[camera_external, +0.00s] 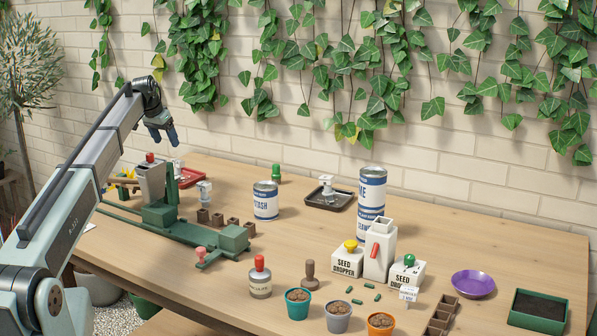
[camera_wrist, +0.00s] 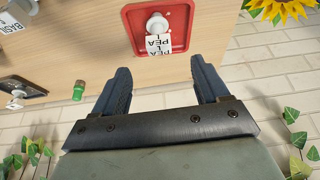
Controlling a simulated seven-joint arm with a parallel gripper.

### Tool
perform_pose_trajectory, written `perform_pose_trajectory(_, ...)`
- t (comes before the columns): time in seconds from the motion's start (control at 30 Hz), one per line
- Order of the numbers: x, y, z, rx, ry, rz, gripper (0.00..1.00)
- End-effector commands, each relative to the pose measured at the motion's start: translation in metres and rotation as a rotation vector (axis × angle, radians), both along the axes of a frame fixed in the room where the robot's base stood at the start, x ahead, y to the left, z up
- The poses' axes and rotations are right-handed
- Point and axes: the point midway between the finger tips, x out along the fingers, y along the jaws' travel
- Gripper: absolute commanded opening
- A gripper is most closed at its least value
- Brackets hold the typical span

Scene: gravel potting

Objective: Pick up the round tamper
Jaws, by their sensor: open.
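The round tamper appears to be the small brown upright piece with a knobbed top (camera_external: 310,274), standing on the front middle of the table behind the pots. It is not in the wrist view. My gripper (camera_external: 162,136) is raised high at the back left, near the brick wall and far from the brown piece. In the wrist view my gripper (camera_wrist: 163,80) has its two fingers wide apart with nothing between them.
Teal (camera_external: 298,306), grey (camera_external: 338,318) and orange (camera_external: 380,325) pots stand in front of the brown piece. A red-capped bottle (camera_external: 260,278) is left of it; white seed droppers (camera_external: 347,263) are right. A green rail device (camera_external: 200,236) crosses the left. A red tray (camera_wrist: 132,22) shows below my gripper.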

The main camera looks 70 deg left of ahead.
Motion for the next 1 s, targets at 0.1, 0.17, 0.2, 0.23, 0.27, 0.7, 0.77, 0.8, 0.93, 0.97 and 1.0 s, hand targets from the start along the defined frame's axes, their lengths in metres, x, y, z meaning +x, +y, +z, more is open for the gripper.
perform_pose_trajectory(0.1, 0.0, 0.0, 0.0, 0.0, 0.0, 0.0, 0.76)
perform_pose_trajectory(0.17, 0.0, 0.0, 0.0, 0.0, 0.0, 0.0, 0.76)
perform_pose_trajectory(0.2, 0.0, 0.0, 0.0, 0.0, 0.0, 0.0, 0.76)
perform_pose_trajectory(0.23, 0.0, 0.0, 0.0, 0.0, 0.0, 0.0, 0.76)
perform_pose_trajectory(0.27, 0.0, 0.0, 0.0, 0.0, 0.0, 0.0, 0.76)
perform_pose_trajectory(0.7, 0.111, -0.107, -0.002, 0.006, 0.092, -0.338, 0.76)
perform_pose_trajectory(0.77, 0.131, -0.132, -0.003, 0.008, 0.113, -0.415, 0.76)
perform_pose_trajectory(0.8, 0.145, -0.149, -0.003, 0.01, 0.126, -0.466, 0.76)
perform_pose_trajectory(0.93, 0.185, -0.205, -0.003, 0.017, 0.167, -0.632, 0.76)
perform_pose_trajectory(0.97, 0.193, -0.218, -0.004, 0.018, 0.177, -0.671, 0.76)
perform_pose_trajectory(1.0, 0.203, -0.235, -0.004, 0.021, 0.189, -0.722, 0.76)
